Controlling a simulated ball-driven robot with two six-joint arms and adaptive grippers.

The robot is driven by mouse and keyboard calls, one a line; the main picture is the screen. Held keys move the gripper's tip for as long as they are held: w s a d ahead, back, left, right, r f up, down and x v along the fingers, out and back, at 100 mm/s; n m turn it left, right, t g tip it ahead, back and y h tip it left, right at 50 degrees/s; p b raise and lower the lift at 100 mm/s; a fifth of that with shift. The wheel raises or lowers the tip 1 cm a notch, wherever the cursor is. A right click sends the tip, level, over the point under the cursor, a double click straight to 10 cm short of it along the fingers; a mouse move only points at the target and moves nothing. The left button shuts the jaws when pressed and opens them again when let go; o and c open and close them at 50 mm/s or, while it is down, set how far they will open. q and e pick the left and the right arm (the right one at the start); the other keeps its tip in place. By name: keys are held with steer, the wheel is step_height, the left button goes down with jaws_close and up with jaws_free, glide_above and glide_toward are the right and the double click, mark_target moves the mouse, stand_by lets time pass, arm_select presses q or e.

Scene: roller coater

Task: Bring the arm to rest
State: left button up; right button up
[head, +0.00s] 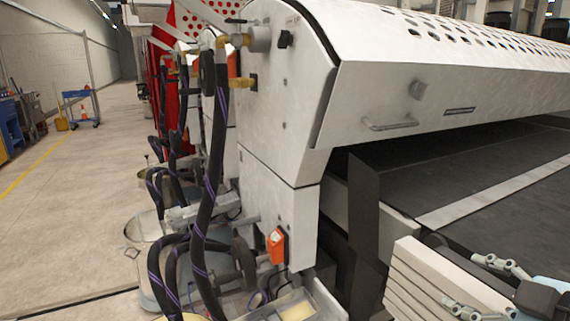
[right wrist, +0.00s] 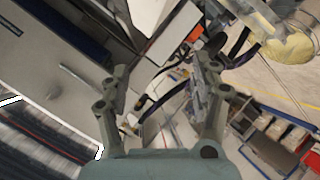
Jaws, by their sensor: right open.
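My right gripper (head: 463,281) is at the lower right of the head view, with its two grey fingers spread apart. A pale ribbed block (head: 415,270) shows right beside its fingertips; I cannot tell whether they touch. The right wrist view also shows this gripper (right wrist: 163,72), open, with nothing between its fingers but the background. My left gripper is in neither view.
The roller coater (head: 280,110), a large white machine, fills the middle, with a dark conveyor belt (head: 470,170) at right. Black hoses (head: 205,190) hang down its left side. An orange switch (head: 277,245) sits low on its panel. The floor (head: 75,190) at left is mostly clear.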

steer(key=s+a+f+m+g+h, duration=0.25)
steer(key=s+m+g, duration=0.25)
steer(key=s, duration=0.4)
steer(key=s+a+f+m+g+h, duration=0.1)
steer(key=s+f+m+g, duration=0.35)
steer(key=s, duration=0.55)
steer(key=s+d+f+m+g+b, duration=0.1)
steer(key=d+f, duration=0.1)
steer(key=f, duration=1.2)
steer(key=s+d+f+b, duration=0.1)
steer(key=s+f, duration=0.1)
steer(key=f, duration=1.3)
steer(key=s+d+f+g, duration=0.1)
steer(key=s+f, duration=1.3)
steer(key=s, duration=0.3)
steer(key=shift+f+b, duration=0.35)
steer(key=shift+b, duration=0.05)
steer(key=shift+y, duration=0.25)
